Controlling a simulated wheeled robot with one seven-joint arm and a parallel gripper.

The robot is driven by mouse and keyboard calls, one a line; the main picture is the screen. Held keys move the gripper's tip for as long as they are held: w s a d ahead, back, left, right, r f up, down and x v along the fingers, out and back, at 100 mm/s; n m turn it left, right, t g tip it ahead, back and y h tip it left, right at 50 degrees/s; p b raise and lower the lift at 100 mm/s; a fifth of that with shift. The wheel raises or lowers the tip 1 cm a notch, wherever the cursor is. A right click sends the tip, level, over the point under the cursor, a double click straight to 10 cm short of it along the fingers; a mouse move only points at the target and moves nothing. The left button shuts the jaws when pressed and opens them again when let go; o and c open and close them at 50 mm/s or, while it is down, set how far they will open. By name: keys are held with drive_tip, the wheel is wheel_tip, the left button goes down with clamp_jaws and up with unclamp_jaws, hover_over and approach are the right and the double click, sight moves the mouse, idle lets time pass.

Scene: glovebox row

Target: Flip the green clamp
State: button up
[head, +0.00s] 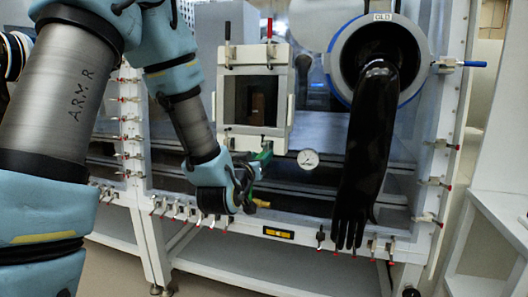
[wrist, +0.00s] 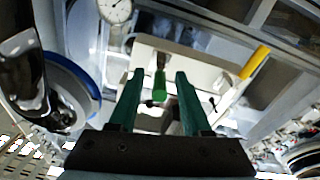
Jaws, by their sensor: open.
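The green clamp (wrist: 160,88) shows in the wrist view as a bright green handle on a metal stem, at the edge of the pale door panel. My gripper (wrist: 159,74) is open, with one dark green finger on either side of the handle. Gaps show on both sides, so the fingers look apart from it. In the head view my gripper (head: 250,168) is just below the lower edge of the small framed door (head: 285,95). There the clamp is largely hidden by or merged with my gripper, and its tilt cannot be told.
A round gauge (head: 308,159) is right of my gripper. A black glove (head: 370,140) hangs from a port further right. A yellow handle (wrist: 255,62) is beside the door panel. Several small clamps line the frame.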

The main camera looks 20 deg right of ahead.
drive_tip(key=shift+w+d, duration=0.1)
clamp_jaws()
idle(0.4)
idle(1.1)
